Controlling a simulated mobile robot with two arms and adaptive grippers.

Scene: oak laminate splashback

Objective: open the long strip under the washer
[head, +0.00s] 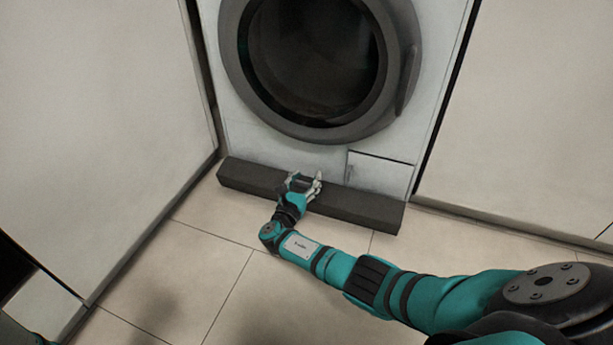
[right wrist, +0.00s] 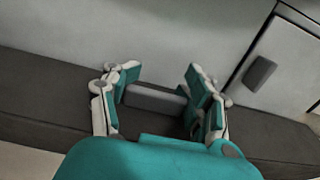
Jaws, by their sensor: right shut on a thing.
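The long dark grey strip (head: 365,208) runs along the floor under the white washer (head: 245,138). It also crosses the right wrist view (right wrist: 35,100). A short grey handle bar (right wrist: 155,98) lies between the fingers of my right gripper (right wrist: 160,80). In the head view my right gripper (head: 305,181) is at the middle of the strip, its fingers shut on the handle from both ends. The fingers and wrist hide part of the strip. My left gripper is not in view.
The washer's round door (head: 315,60) is above the strip. A small flap (head: 380,173) is at the washer's lower right; its grey grip (right wrist: 260,73) shows in the wrist view. Pale cabinets stand on both sides. The tiled floor (head: 215,270) in front is clear.

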